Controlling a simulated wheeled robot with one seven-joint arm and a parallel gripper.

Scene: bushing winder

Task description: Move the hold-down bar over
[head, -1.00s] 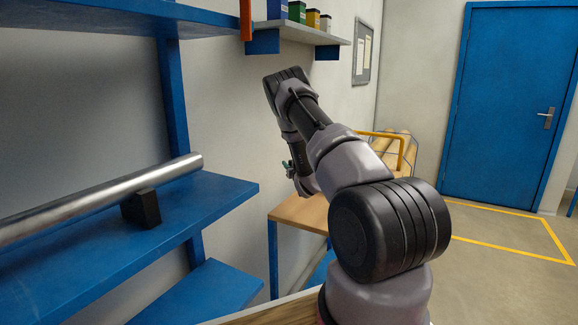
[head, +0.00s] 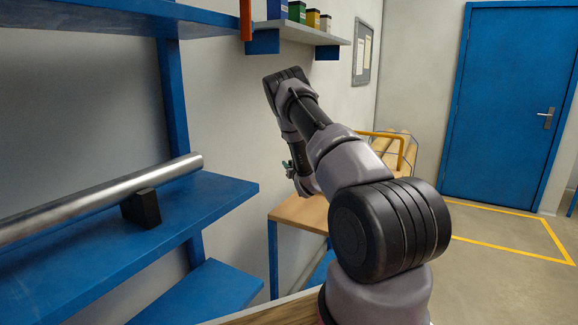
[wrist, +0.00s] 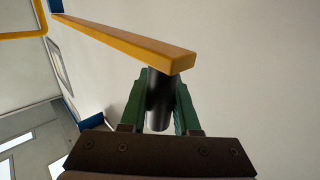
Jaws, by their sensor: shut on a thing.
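In the wrist view, a long orange-yellow bar (wrist: 125,42), which looks like the hold-down bar, runs from the upper left to an end near the middle. A dark round grip (wrist: 159,100) meets the bar at this end. My gripper (wrist: 160,92) has green fingers on both sides of the grip and is shut on it. In the head view my gripper (head: 290,170) is small and partly hidden by my arm. I cannot make out the bar there.
A wooden-topped bench (head: 300,212) stands beyond my arm, with a yellow tube frame (head: 385,136) behind it. At left, a blue shelf (head: 205,205) carries a metal cylinder (head: 100,195) on a black block (head: 142,208). Open floor lies before the blue door (head: 510,100).

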